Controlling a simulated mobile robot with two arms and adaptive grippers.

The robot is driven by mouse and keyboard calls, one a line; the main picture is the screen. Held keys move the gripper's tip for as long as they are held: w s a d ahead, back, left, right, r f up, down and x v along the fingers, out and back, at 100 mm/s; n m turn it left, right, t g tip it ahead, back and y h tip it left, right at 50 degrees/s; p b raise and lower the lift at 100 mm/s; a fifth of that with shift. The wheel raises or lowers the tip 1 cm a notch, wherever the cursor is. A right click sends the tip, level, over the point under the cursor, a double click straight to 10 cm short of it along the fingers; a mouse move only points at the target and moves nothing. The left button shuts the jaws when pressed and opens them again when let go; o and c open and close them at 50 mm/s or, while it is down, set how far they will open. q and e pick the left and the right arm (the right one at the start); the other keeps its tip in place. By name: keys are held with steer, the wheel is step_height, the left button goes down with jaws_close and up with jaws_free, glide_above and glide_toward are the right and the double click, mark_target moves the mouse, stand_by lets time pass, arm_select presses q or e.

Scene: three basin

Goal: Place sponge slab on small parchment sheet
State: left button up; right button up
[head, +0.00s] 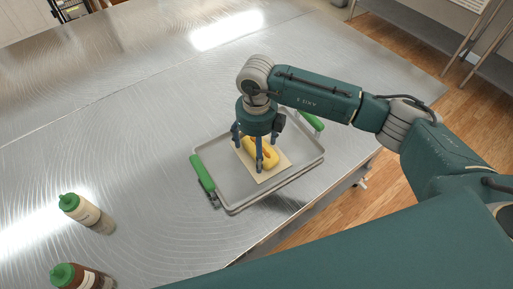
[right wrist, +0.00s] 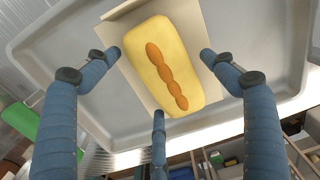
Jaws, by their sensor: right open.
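The sponge slab (head: 271,157) is yellow with a wavy orange strip along its top. It lies on the small beige parchment sheet (head: 262,178), which is inside a grey metal tray (head: 229,192). In the right wrist view, the slab (right wrist: 187,72) has parchment (right wrist: 118,34) showing around part of it. My right gripper (head: 259,148) points down over the slab. Its three fingers are spread around the slab, and in the right wrist view the gripper (right wrist: 160,72) shows gaps between fingertips and slab. My left gripper is not in view.
The tray has green handles (head: 203,173) at its ends and sits near the metal table's (head: 130,110) edge. Two bottles with green caps, one pale (head: 87,213) and one brown (head: 82,279), stand at lower left. The table's far side is clear.

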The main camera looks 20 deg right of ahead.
steer(key=shift+r+b, duration=0.35)
steer(key=shift+r, duration=0.15)
step_height(320, 180, up, 11)
steer(key=b, duration=0.3)
steer(key=shift+r, duration=0.1)
